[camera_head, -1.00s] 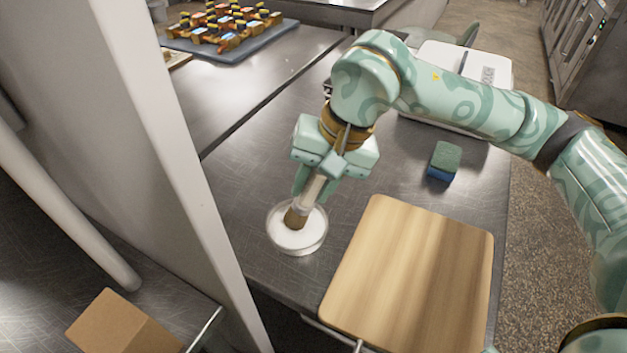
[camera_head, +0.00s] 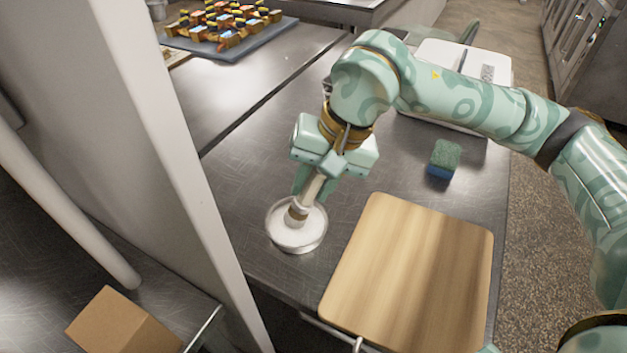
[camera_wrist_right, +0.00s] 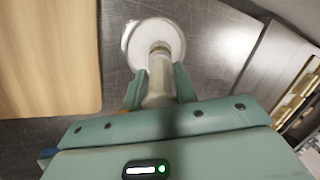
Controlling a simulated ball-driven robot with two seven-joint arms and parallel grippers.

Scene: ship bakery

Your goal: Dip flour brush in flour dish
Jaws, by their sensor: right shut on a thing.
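The flour dish (camera_head: 297,240) is a round, clear-walled dish with white flour, standing on the metal counter left of the cutting board. My right gripper (camera_head: 317,186) is shut on the flour brush (camera_head: 312,190) just above the dish. The brush points down at a tilt, and its bristle end is in the dish, whitened with flour. In the right wrist view the brush (camera_wrist_right: 160,80) runs between the two fingers, with its tip over the white dish (camera_wrist_right: 135,38). How deep the bristles sit in the flour cannot be told. My left gripper is not in view.
A wooden cutting board (camera_head: 410,265) lies right of the dish. A green and blue sponge (camera_head: 444,158) and a white appliance (camera_head: 490,72) are farther back. A pale post (camera_head: 170,150) rises close on the left. A tray (camera_head: 275,36) of small goods stands at the far left.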

